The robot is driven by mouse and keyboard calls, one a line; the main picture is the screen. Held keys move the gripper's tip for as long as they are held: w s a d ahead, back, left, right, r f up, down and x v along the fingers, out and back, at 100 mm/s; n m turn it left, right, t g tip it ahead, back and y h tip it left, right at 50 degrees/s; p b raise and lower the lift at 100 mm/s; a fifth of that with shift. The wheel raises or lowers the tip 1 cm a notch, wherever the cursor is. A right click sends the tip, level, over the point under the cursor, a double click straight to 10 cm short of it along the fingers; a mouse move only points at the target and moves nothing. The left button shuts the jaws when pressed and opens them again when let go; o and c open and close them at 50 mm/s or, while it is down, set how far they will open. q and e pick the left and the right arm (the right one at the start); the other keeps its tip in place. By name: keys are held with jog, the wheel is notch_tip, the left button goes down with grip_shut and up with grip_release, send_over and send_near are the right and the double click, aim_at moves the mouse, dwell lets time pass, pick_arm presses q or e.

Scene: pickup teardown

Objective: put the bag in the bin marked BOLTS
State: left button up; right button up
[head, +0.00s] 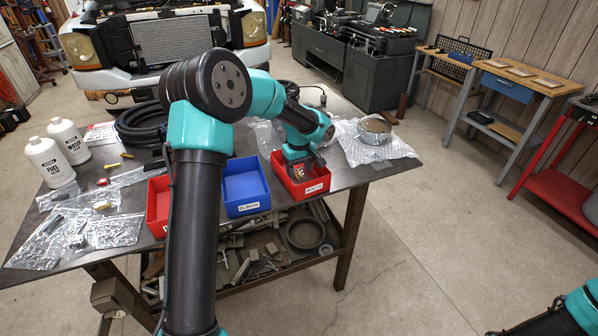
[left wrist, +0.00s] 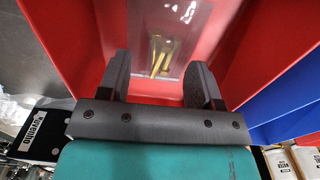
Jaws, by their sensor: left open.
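The red bin marked BOLTS (head: 318,187) stands at the table's front edge, right of the blue bin. My left gripper (head: 299,172) reaches down into it from above. In the left wrist view its two fingers (left wrist: 160,72) are apart, with nothing clamped between them. A clear bag with brass-coloured bolts (left wrist: 163,54) lies on the red bin floor (left wrist: 145,88), just beyond the fingertips. In the head view the gripper and arm hide most of that bag. My right gripper does not show; only part of my right arm is at the lower right corner.
A blue bin (head: 244,208) and another red bin (head: 158,222) stand to the left, partly behind my left arm. Clear bags of parts (head: 105,232), white bottles (head: 50,165) and a black hose (head: 140,125) are on the table's left. Bubble wrap (head: 392,148) with a round metal part lies right.

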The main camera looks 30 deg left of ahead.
aim_at(299, 172)
pick_arm(q)
notch_tip(299, 172, up, 11)
dwell(0.4)
jog(key=shift+f, duration=0.1)
dwell(1.6)
